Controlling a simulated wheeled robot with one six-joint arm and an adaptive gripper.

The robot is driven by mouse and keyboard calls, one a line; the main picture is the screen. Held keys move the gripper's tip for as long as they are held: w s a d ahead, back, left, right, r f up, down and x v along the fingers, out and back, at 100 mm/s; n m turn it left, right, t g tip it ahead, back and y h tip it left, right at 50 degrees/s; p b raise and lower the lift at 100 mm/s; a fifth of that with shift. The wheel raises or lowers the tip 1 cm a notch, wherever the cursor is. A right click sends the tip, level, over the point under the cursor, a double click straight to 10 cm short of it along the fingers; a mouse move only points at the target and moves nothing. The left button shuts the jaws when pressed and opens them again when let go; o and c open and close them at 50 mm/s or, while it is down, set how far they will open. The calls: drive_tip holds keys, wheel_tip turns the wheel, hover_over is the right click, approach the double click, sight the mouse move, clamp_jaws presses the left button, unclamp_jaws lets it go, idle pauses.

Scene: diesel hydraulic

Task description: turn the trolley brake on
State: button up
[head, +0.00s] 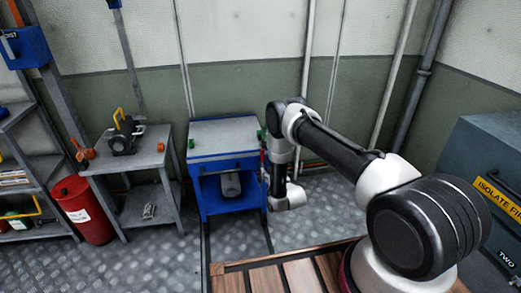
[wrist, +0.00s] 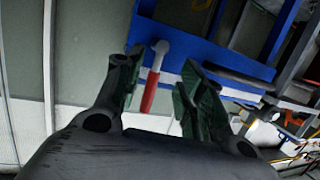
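The blue trolley (head: 234,166) with a grey top stands against the back wall in the head view. In the wrist view its blue frame (wrist: 208,52) carries a lever with a red handle (wrist: 149,92) and a grey pivot end. The handle shows in the gap between the fingers of my gripper (wrist: 156,72), nearer the left finger. The fingers are apart and nothing is gripped. I cannot tell how far the handle lies beyond the fingertips. In the head view my gripper (head: 266,179) is at the trolley's right side, its fingers small and partly hidden.
A grey bench (head: 128,160) with a dark machine on it stands left of the trolley. A red drum (head: 82,209) and a shelf are farther left. Pipes run up the wall behind my arm. A wooden surface (head: 270,277) lies in front, and a dark cabinet (head: 485,175) stands at right.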

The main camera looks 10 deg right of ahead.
sight(263, 155)
drive_tip(key=w+r, duration=0.1)
drive_tip(key=w, duration=0.1)
drive_tip(key=w+a+r+t, duration=0.1)
drive_tip(key=w+r, duration=0.1)
drive_tip(key=w, duration=0.1)
drive_tip(key=w+r+t, duration=0.1)
drive_tip(key=w+r, duration=0.1)
drive_tip(key=w, duration=0.1)
drive_tip(key=shift+w+a+r, duration=0.25)
drive_tip(key=shift+a, duration=0.05)
clamp_jaws()
